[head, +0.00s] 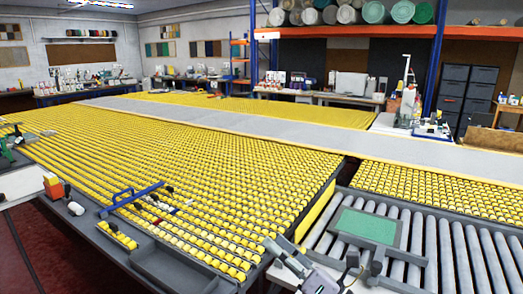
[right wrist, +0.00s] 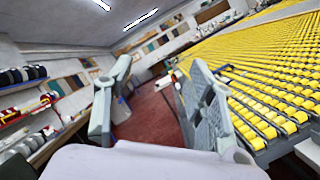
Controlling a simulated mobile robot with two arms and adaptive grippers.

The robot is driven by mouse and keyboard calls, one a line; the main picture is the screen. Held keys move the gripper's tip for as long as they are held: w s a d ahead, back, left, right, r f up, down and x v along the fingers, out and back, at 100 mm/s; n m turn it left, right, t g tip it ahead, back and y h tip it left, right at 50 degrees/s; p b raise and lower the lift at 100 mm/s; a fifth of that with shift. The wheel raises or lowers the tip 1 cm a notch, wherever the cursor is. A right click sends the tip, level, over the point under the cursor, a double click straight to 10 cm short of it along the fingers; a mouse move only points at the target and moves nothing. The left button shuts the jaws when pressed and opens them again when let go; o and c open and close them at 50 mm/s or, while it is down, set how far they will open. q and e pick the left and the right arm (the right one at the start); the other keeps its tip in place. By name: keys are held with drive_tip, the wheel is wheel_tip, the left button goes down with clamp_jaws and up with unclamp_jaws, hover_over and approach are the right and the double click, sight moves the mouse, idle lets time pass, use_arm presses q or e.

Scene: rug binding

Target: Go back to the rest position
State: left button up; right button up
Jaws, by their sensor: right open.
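My right gripper (head: 322,258) is at the bottom of the head view, in front of the near edge of the roller tables. In the right wrist view its two fingers (right wrist: 160,70) stand wide apart. Only the floor and room show between them, and it holds nothing. My left gripper is in neither view.
A yellow roller table (head: 215,175) fills the middle, with a long grey strip (head: 240,122) across it. A blue-handled tool (head: 130,197) lies near its front edge. A grey roller conveyor (head: 432,250) with a green panel (head: 366,225) stands at right. Red floor (right wrist: 150,118) is clear.

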drive_tip(key=d+f+m+t+h, duration=0.6)
drive_tip(key=d+m+h, duration=0.6)
drive_tip(key=m, duration=0.8)
drive_tip(key=s+d+f+m+g+h, duration=0.45)
drive_tip(key=s+f+m+g, duration=0.2)
drive_tip(key=f, duration=0.45)
drive_tip(key=s+f+m+g, duration=0.4)
drive_tip(key=s+f+g, duration=0.15)
drive_tip(key=s, duration=0.55)
drive_tip(key=s+f+m+g, duration=0.4)
drive_tip(key=s+f, duration=0.3)
drive_tip(key=s, duration=0.4)
wheel_tip(320, 180, down, 26)
drive_tip(key=s+g, duration=0.2)
drive_tip(key=s+d+f, duration=0.1)
drive_tip(key=s+f, duration=0.7)
drive_tip(key=s+d+f+g, duration=0.1)
drive_tip(key=s+d+f, duration=0.1)
drive_tip(key=s+f, duration=0.6)
drive_tip(key=shift+s+d+f, duration=0.15)
drive_tip(key=shift+s+d, duration=0.1)
drive_tip(key=shift+s, duration=0.1)
